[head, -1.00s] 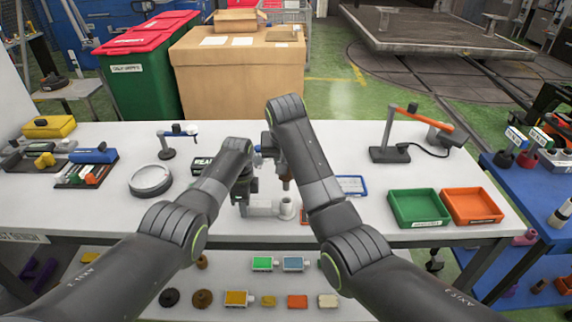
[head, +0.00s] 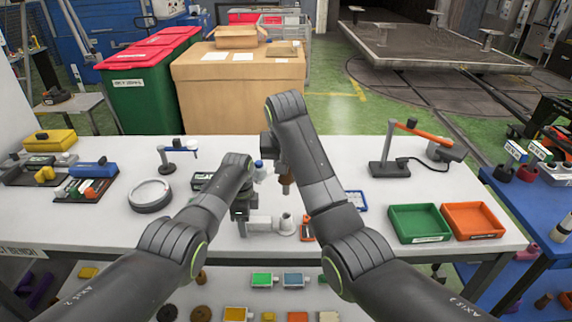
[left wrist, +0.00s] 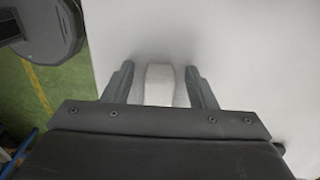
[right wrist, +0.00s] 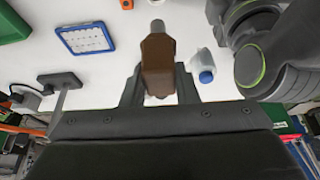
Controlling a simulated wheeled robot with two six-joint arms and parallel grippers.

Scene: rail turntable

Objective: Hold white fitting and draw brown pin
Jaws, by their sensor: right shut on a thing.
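The white fitting (head: 262,224) lies on the white bench, with an upright round socket (head: 286,222) at its right end. My left gripper (head: 241,217) is down at the fitting's left end. In the left wrist view its fingers (left wrist: 160,72) stand apart on either side of the white fitting (left wrist: 161,86), with a gap showing at the left finger. The brown pin (head: 287,184) is above the socket, apart from it. My right gripper (right wrist: 159,80) is shut on the brown pin (right wrist: 157,62), whose grey tip shows beyond. In the head view the right arm hides that gripper's fingers.
A bottle with a blue cap (right wrist: 206,76) stands close beside the right gripper. A blue-framed tray (right wrist: 86,38) lies nearby. Green (head: 418,223) and orange (head: 472,220) bins stand at the right. A grey ring (head: 150,195) lies at the left. Open bench separates them.

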